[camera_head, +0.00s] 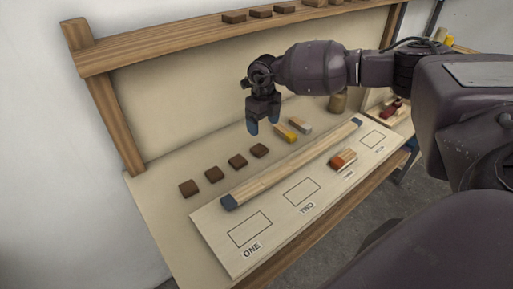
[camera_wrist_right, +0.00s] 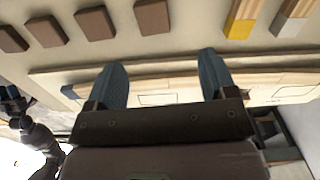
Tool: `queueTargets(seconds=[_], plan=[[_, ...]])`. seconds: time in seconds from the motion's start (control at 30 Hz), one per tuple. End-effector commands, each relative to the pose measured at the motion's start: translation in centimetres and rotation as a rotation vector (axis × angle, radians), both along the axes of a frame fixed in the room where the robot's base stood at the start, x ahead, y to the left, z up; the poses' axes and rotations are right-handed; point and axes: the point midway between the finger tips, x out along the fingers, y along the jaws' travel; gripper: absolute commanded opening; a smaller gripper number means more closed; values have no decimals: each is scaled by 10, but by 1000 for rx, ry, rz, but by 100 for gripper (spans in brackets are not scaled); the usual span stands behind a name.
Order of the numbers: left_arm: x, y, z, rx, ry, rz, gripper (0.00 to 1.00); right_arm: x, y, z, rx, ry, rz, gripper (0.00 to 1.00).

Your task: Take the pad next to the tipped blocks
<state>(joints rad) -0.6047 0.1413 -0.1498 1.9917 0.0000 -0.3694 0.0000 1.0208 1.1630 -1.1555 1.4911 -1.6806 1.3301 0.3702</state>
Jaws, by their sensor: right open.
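Several dark brown pads lie in a row on the bench. The end pad (camera_head: 259,150), nearest the tipped blocks, also shows at the top of the right wrist view (camera_wrist_right: 153,17). Beside it lie a yellow-tipped block (camera_head: 286,133) and a grey-tipped block (camera_head: 301,125); a red-tipped block (camera_head: 343,161) lies on the marked board. My right gripper (camera_head: 263,122) is open and empty, pointing down above the bench near the end pad and the yellow-tipped block. What looks like my left gripper (camera_wrist_right: 11,98) shows small at the right wrist view's left edge; its opening is unclear.
A long wooden bar (camera_head: 290,166) with dark ends lies along the board (camera_head: 270,215) with outlined, labelled spaces. A wooden shelf (camera_head: 170,50) carrying small blocks runs above the back. A brown cylinder (camera_head: 338,102) stands behind the bar's far end.

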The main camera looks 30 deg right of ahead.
Motion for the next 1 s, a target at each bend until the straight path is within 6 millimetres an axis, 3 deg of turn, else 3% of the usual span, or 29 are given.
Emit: queueTargets(seconds=[0.2, 0.47, 0.8, 1.0], plan=[[-5, 1, -7, 0, 14, 3, 43, 0, 1, -33, 1, 1, 0, 78], [-1, 0, -5, 1, 6, -1, 43, 1, 3, -49, 2, 0, 1, 78], [1, 0, -7, 1, 2, -3, 43, 5, 10, -91, 1, 1, 0, 78], [2, 0, -7, 1, 1, -3, 43, 5, 9, -95, 1, -2, 0, 78]])
